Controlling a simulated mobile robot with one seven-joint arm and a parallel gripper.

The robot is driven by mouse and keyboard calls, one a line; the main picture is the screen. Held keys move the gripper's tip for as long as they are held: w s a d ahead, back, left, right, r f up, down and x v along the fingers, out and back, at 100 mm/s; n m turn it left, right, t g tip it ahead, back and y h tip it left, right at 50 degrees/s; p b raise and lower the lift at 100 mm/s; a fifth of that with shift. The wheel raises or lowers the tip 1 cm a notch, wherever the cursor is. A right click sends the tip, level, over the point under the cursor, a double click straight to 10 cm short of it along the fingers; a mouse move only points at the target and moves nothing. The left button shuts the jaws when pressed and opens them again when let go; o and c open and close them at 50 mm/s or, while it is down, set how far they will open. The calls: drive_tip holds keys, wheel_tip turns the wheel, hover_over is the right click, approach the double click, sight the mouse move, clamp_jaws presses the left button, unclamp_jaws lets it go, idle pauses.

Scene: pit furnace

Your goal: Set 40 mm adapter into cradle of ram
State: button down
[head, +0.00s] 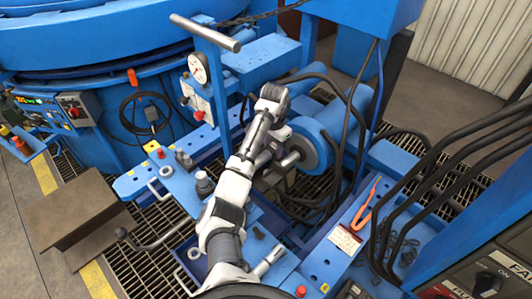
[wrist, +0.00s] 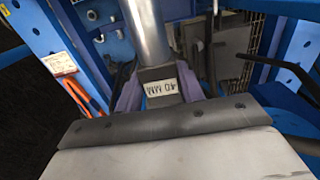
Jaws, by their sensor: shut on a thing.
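My gripper (wrist: 160,80) is shut on the 40 mm adapter (wrist: 160,88), a dark grey block with a white "40 MM" label facing the wrist camera. One finger is on each side of it. A bright steel rod (wrist: 147,35) of the ram runs from the top of the wrist view towards the adapter; I cannot tell whether they touch. The cradle is not clearly visible behind the adapter. In the head view, the blue ram cylinder (head: 310,146) lies right of my arm. The gripper and adapter are mostly hidden by my arm there.
A blue beam carries orange-handled pliers (head: 365,205) and a label (head: 345,241). Black hoses (head: 425,180) loop at the right. A T-handled post (head: 205,35) and gauge (head: 198,68) stand behind my arm. Grey adapters (head: 204,184) stand on the blue plate at left.

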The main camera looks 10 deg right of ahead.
wheel_tip(320, 180, down, 6)
drive_tip(key=b, duration=0.5)
drive_tip(key=shift+w, duration=0.2)
drive_tip(key=shift+f, duration=0.1)
drive_tip(key=shift+f+b, duration=2)
drive_tip(key=shift+b, duration=0.2)
drive_tip(key=shift+f, duration=0.9)
drive_tip(key=shift+d+p, duration=0.1)
drive_tip(key=shift+p, duration=0.7)
drive_tip(key=shift+f, duration=0.75)
